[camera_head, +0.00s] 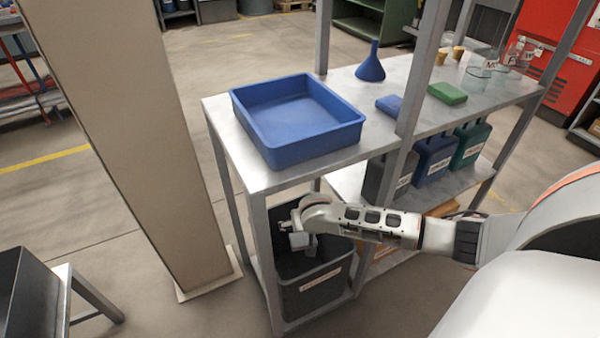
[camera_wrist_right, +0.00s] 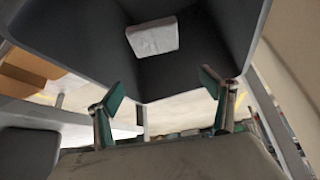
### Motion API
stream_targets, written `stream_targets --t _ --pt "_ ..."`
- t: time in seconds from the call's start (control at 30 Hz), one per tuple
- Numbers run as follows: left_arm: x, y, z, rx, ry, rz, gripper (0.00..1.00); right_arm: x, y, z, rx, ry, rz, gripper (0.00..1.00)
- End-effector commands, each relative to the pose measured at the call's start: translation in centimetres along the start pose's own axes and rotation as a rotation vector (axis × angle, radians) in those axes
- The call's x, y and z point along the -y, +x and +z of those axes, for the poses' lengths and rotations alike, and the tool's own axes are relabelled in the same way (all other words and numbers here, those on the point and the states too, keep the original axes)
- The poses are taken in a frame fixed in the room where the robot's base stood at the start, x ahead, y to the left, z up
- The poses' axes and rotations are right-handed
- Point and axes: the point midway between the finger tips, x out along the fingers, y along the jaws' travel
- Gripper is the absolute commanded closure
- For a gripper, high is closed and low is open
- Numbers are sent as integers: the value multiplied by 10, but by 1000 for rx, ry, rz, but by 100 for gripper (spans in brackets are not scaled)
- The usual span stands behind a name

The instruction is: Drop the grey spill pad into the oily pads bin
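The oily pads bin (camera_head: 316,300) is a dark grey tub with a white label under the near end of the shelf table. My right gripper (camera_head: 297,240) hangs over its mouth; its fingers are hard to make out there. In the right wrist view my right gripper (camera_wrist_right: 165,88) has its two green-tipped fingers spread with nothing between them. The grey spill pad (camera_wrist_right: 152,37) shows beyond the fingertips, inside the dark walls of the bin (camera_wrist_right: 215,45), apart from the gripper. I cannot tell whether it rests on the bin floor. My left gripper is out of view.
A blue tray (camera_head: 300,140) stands on the tabletop (camera_head: 225,125) above the bin. A blue funnel (camera_head: 371,66), a blue pad (camera_head: 390,104) and a green pad (camera_head: 447,93) lie farther along. A beige pillar (camera_head: 130,130) stands left of the table.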

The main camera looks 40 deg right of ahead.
Motion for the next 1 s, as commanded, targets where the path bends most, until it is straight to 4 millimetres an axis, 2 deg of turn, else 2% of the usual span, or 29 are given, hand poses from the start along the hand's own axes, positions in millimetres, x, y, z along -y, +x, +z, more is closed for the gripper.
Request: stream_targets --t 0.27,0.43,1.0 --pt "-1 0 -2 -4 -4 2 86 0 0 1 1 0 0 19" --pt "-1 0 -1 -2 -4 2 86 0 -9 2 2 0 -1 19" --pt "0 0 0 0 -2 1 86 1 -106 1 1 0 -2 19"
